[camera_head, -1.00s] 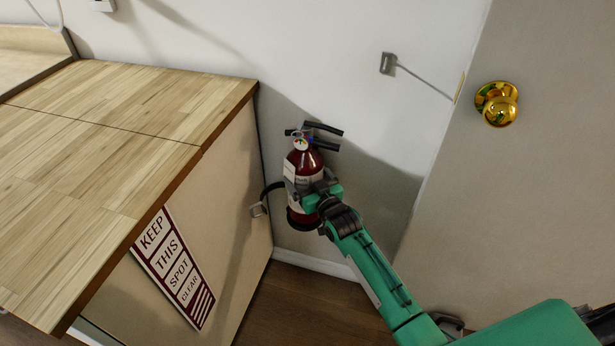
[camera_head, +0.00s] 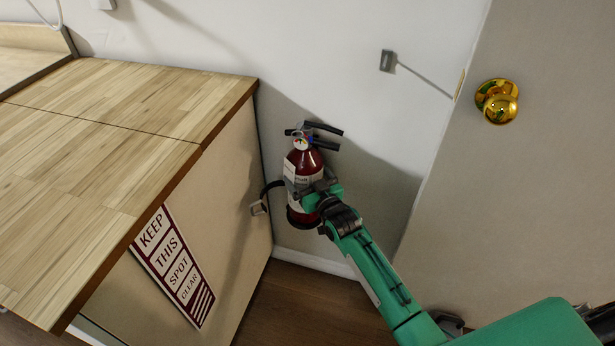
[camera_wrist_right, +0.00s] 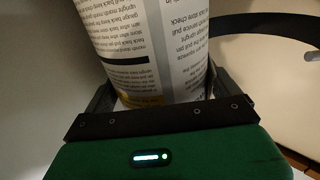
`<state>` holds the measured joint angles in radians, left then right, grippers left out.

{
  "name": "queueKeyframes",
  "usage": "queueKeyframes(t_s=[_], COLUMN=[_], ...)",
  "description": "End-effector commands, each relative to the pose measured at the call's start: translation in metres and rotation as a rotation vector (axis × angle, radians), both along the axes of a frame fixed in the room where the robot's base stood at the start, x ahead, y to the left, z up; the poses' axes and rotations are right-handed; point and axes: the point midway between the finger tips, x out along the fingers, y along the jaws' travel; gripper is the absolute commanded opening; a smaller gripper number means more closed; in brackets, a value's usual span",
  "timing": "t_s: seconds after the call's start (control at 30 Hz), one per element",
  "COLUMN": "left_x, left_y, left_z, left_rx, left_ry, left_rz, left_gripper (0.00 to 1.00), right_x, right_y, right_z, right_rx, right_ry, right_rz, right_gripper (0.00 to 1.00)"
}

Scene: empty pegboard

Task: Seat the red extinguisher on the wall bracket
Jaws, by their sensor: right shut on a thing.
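The red extinguisher (camera_head: 307,163) is upright by the white wall, in the corner beside the wooden cabinet. It has a black top handle, a pale label and a black hose curving to the left. My right gripper (camera_head: 318,190) is shut around its body from the front right. The right wrist view shows the labelled cylinder (camera_wrist_right: 150,50) between the gripper's fingers (camera_wrist_right: 155,95). A small grey wall fitting (camera_head: 387,61) sits higher to the right; I cannot tell whether it is the wall bracket. Anything directly behind the extinguisher is hidden. My left gripper is out of view.
The wooden cabinet (camera_head: 130,110) stands close on the left, with a "keep this spot clear" sign (camera_head: 176,268) on its side. A door with a brass knob (camera_head: 497,101) is on the right. Bare wall lies between the extinguisher and the door.

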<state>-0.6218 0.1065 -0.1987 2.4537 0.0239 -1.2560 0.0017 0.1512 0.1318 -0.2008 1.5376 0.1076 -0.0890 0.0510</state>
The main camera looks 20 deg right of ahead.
Motion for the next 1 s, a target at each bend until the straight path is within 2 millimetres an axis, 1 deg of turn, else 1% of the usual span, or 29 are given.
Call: queueKeyframes(t_s=[0.03, 1.0], left_x=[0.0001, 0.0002], left_y=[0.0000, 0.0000], left_z=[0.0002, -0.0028], left_rx=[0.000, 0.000], left_ry=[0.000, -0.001], left_rz=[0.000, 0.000], left_gripper=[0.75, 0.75], right_x=[0.0017, 0.0016], right_y=[0.0005, 0.0006], right_z=[0.0077, -0.0013], right_rx=[0.003, 0.004], right_ry=[-0.017, -0.015], right_rz=[0.001, 0.001], right_gripper=[0.22, 0.22])
